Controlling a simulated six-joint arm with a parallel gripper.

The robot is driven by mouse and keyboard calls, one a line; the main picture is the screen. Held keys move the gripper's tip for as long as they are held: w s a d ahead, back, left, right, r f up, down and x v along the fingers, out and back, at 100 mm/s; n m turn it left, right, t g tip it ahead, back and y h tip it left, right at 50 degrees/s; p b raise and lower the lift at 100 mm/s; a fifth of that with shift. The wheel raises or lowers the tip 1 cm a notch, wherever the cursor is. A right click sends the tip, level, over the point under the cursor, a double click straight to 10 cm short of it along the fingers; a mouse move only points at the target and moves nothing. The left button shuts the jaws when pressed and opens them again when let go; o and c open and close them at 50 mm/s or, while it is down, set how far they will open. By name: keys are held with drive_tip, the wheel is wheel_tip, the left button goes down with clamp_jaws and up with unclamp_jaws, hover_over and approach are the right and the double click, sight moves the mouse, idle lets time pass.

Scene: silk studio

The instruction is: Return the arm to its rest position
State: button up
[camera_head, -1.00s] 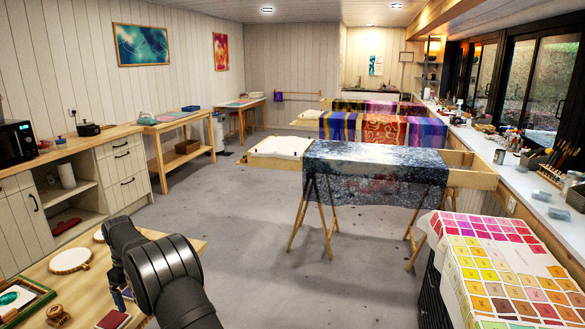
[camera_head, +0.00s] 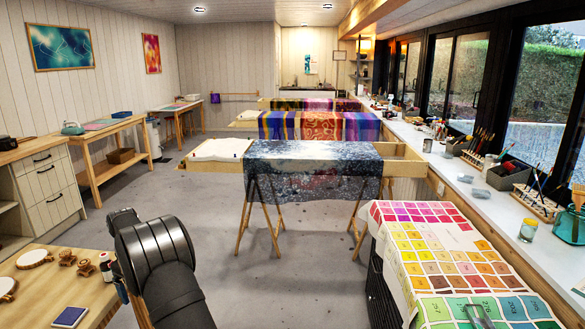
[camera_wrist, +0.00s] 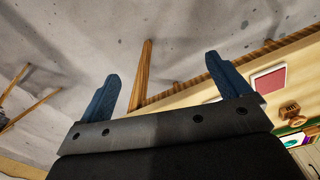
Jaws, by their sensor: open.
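My arm (camera_head: 160,262) rises at the lower left of the head view, in front of a wooden table. My gripper (camera_wrist: 162,68) shows in the wrist view with its two blue fingers wide apart and nothing between them. Beyond the fingers are grey floor and, on the right, a wooden tabletop edge. In the head view the gripper is mostly hidden behind the arm's dark links; only a bit of blue shows by the table.
A trestle with dark speckled silk (camera_head: 313,170) stands mid-room. A colour-chart table (camera_head: 430,255) is at right. Grey floor (camera_head: 255,285) between is clear.

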drive_tip(key=w+d+m, duration=0.3)
drive_tip(key=w+d, duration=0.3)
drive_tip(key=d, duration=0.4)
drive_tip(key=w+d+m, duration=0.2)
drive_tip(key=w+d, duration=0.4)
drive_tip(key=d, duration=0.5)
drive_tip(key=w+d+m, duration=0.2)
drive_tip(key=d, duration=0.9)
drive_tip(key=w+d+f+m, duration=0.1)
drive_tip(key=d+m, duration=0.2)
drive_tip(key=d, duration=0.8)
drive_tip(key=shift+w+d+f, duration=0.15)
drive_tip(key=shift+w+d, duration=0.2)
drive_tip(key=shift+o, duration=0.7)
